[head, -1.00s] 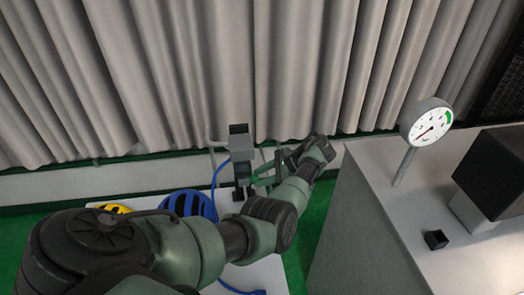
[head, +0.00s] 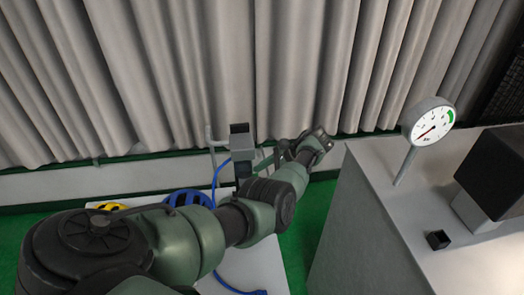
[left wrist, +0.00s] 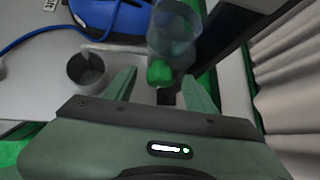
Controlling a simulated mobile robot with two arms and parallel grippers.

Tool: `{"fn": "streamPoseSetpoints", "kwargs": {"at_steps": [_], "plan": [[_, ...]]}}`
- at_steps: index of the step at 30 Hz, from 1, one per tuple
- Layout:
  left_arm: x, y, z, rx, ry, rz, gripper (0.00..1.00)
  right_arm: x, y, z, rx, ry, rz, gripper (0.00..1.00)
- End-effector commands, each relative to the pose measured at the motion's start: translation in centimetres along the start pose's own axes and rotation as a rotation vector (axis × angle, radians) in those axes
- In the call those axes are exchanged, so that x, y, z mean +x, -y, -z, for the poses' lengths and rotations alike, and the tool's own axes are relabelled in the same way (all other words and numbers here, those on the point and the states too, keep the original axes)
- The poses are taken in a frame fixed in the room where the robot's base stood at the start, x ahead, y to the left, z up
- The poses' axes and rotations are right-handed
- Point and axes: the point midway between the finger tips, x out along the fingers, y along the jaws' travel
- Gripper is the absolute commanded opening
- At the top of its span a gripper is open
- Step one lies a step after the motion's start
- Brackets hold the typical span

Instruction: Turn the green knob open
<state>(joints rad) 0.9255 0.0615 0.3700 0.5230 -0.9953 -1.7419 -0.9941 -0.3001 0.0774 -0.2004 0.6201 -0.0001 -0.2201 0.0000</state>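The green knob (left wrist: 160,73) shows in the left wrist view, at the lower end of a clear cylinder (left wrist: 175,28). My left gripper (left wrist: 158,82) is open, with one green finger on each side of the knob and visible gaps to it. It does not look closed on anything. In the head view my left arm reaches across to a grey post-like stand (head: 241,147) by the curtain. My right gripper is in no view.
A blue helmet-like thing (head: 188,197) and a yellow one (head: 111,206) lie on a white surface left of the stand. A grey cup (left wrist: 87,70) stands near the left finger. At right, a counter (head: 365,205) bears a dial gauge (head: 431,124) and a dark box (head: 500,165).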

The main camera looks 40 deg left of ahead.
Motion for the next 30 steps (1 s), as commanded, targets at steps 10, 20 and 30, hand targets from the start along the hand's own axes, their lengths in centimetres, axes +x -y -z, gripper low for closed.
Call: {"fn": "streamPoseSetpoints", "kwargs": {"at_steps": [10,20,30], "plan": [[-0.5,0.0,0.2,0.000,-0.003,0.001,0.55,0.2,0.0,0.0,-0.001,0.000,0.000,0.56],[-5.5,0.0,0.2,-0.001,-0.004,0.001,0.55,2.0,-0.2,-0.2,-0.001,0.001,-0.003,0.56],[-7.7,0.1,0.0,0.000,-0.001,-0.002,0.55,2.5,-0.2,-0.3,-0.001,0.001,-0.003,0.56]]}}
